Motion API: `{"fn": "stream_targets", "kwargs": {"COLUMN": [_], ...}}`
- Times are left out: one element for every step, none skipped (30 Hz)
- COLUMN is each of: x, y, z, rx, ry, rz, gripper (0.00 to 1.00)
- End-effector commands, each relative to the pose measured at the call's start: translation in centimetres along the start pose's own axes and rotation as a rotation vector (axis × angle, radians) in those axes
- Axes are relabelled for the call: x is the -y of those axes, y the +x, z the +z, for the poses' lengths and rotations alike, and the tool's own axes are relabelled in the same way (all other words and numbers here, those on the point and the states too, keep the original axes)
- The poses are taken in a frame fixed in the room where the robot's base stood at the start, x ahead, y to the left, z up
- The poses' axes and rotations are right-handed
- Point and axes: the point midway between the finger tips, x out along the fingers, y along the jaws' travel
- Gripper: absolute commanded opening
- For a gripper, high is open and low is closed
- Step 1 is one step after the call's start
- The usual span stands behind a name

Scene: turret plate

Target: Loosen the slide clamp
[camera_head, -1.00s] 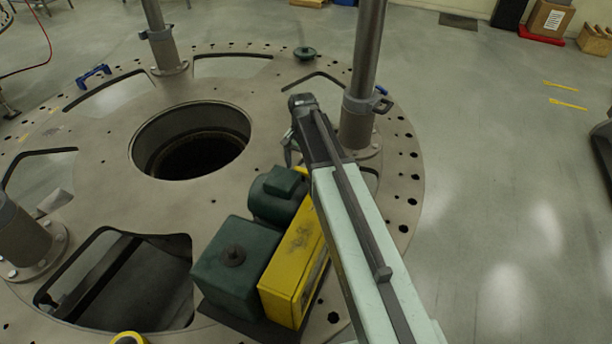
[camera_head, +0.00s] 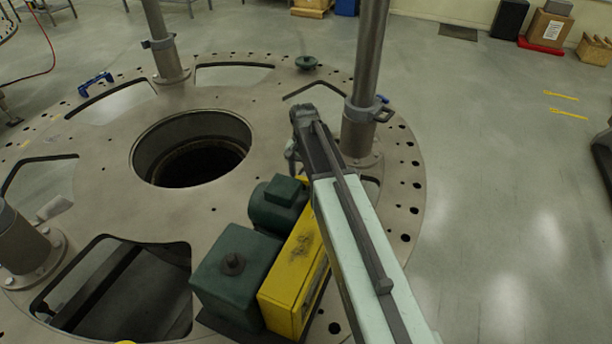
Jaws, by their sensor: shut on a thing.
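A grey clamp collar (camera_head: 361,111) rings the right upright post (camera_head: 368,55) above its foot, with a small lug on its right side. It looks like the slide clamp. My gripper (camera_head: 291,158) is over the turret plate, left of that post in the picture. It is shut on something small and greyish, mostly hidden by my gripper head. I cannot tell what this is or whether it joins the collar. A similar collar (camera_head: 158,43) is on the back left post.
A green and yellow motor unit (camera_head: 290,287) stands on the plate (camera_head: 100,190), close left of my arm. The plate has a large round hole and several cutouts. A green knob (camera_head: 306,62) and a blue clamp (camera_head: 96,84) sit at its far rim.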

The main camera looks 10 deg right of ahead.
Motion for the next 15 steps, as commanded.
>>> {"fn": "stream_targets", "kwargs": {"x": [-0.19,-0.19,-0.19,-0.19,-0.19,-0.19,-0.20,-0.20,-0.20,-0.20,-0.20,-0.21,-0.21,-0.21,-0.21], "y": [0.02,0.02,0.03,0.03,0.03,0.03,0.03,0.03,0.03,0.03,0.03,0.03,0.03,0.04,0.04], "z": [0.08,0.08,0.09,0.09,0.10,0.10,0.10,0.11,0.11,0.12,0.12,0.13,0.13,0.13,0.13], "rx": [0.002,0.003,0.003,0.003,0.003,0.004,0.004,0.004,0.004,0.005,0.005,0.005,0.005,0.006,0.006], "ry": [-0.028,-0.050,-0.081,-0.105,-0.131,-0.167,-0.195,-0.223,-0.262,-0.290,-0.319,-0.357,-0.386,-0.414,-0.453], "rz": [0.005,0.005,0.005,0.005,0.005,0.005,0.004,0.004,0.004,0.004,0.004,0.004,0.004,0.004,0.003], "gripper": [0.20,0.20,0.20,0.20,0.20,0.20,0.20,0.20,0.20,0.20,0.20,0.20,0.20,0.20,0.20]}}
